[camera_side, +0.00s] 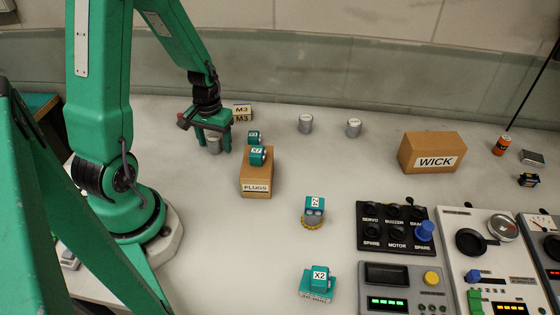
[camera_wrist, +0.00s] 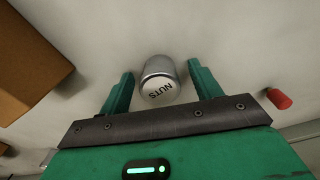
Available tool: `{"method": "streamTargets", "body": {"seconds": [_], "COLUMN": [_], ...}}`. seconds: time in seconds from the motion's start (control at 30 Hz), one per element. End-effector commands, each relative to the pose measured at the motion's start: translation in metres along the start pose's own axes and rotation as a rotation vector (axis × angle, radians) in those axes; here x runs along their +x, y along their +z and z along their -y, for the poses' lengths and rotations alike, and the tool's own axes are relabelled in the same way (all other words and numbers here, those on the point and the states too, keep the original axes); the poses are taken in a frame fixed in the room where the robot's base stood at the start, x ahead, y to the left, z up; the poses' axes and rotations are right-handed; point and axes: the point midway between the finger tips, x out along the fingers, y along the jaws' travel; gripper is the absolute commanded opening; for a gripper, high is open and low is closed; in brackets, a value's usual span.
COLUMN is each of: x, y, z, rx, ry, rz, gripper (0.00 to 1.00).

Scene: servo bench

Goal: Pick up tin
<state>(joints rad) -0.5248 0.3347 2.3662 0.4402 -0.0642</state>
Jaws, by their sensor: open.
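A silver tin with a white lid marked NUTS (camera_wrist: 158,80) stands on the bench in the wrist view, upper centre. In the side view this tin (camera_side: 214,143) shows under my gripper (camera_side: 213,147), partly hidden by its fingers. My gripper is open, also in the wrist view (camera_wrist: 160,78). One green finger is on each side of the tin, with a gap on both sides. Two more silver tins, one near the middle (camera_side: 305,124) and one to its right (camera_side: 353,128), stand farther back in the side view; their labels are too small to read.
A cardboard box marked PLUGS (camera_side: 256,178) with teal servos on it stands just right of my gripper. Yellow M3 boxes (camera_side: 243,110) are behind. A WICK box (camera_side: 432,150) and control panels (camera_side: 396,228) are at right. The middle bench is mostly clear.

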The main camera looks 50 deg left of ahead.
Motion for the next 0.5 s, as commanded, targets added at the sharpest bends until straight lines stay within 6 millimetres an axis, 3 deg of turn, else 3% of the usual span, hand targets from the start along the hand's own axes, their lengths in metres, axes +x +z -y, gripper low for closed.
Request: {"method": "streamTargets", "body": {"seconds": [0.47,0.5], "x": [0.0,0.0], "y": [0.0001,0.0001], "z": [0.0,0.0], "rx": [0.0,0.0], "ry": [0.0,0.0], "rz": [0.0,0.0], "gripper": [0.64,0.56]}}
